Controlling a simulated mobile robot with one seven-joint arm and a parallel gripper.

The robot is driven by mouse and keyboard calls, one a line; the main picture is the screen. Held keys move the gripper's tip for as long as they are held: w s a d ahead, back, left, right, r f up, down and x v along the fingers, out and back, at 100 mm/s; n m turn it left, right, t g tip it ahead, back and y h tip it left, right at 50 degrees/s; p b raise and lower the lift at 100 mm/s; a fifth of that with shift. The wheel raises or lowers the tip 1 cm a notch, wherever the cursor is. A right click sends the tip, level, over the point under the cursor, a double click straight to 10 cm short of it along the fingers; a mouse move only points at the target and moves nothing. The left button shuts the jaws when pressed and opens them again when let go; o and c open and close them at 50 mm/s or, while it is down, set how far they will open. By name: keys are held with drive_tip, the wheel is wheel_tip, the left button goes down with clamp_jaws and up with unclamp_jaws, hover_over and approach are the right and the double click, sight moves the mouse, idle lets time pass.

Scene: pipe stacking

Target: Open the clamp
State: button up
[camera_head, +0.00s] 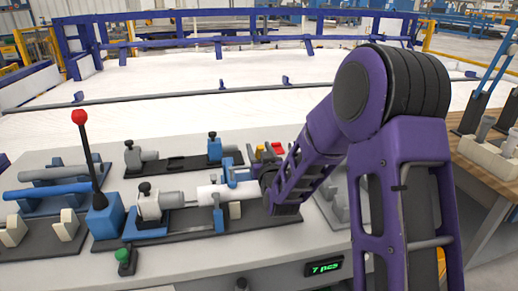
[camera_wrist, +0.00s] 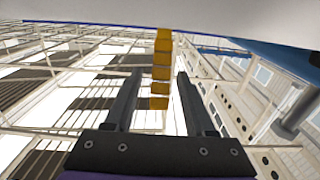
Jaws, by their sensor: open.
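A fixture on a dark base plate (camera_head: 175,237) stands on the grey bench in the head view. It carries a tall black lever with a red ball knob (camera_head: 79,117), a grey cylinder part with a black knob (camera_head: 150,204), a white pipe (camera_head: 212,193) and a blue clamp bracket (camera_head: 219,217). I cannot tell exactly which part is the clamp. My gripper (camera_head: 268,180) is at the right end of this fixture, close to the white pipe's end. In the wrist view, my gripper (camera_wrist: 158,74) is open, with nothing between its fingers. Contact with the fixture cannot be made out.
A second fixture with a grey part (camera_head: 138,156) and a blue part (camera_head: 216,150) stands behind. Blue and grey pipes (camera_head: 48,191) lie on a rack at left. A green button (camera_head: 123,254) and a "7 pcs" display (camera_head: 324,267) are at the bench front.

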clamp_jaws()
idle(1.3)
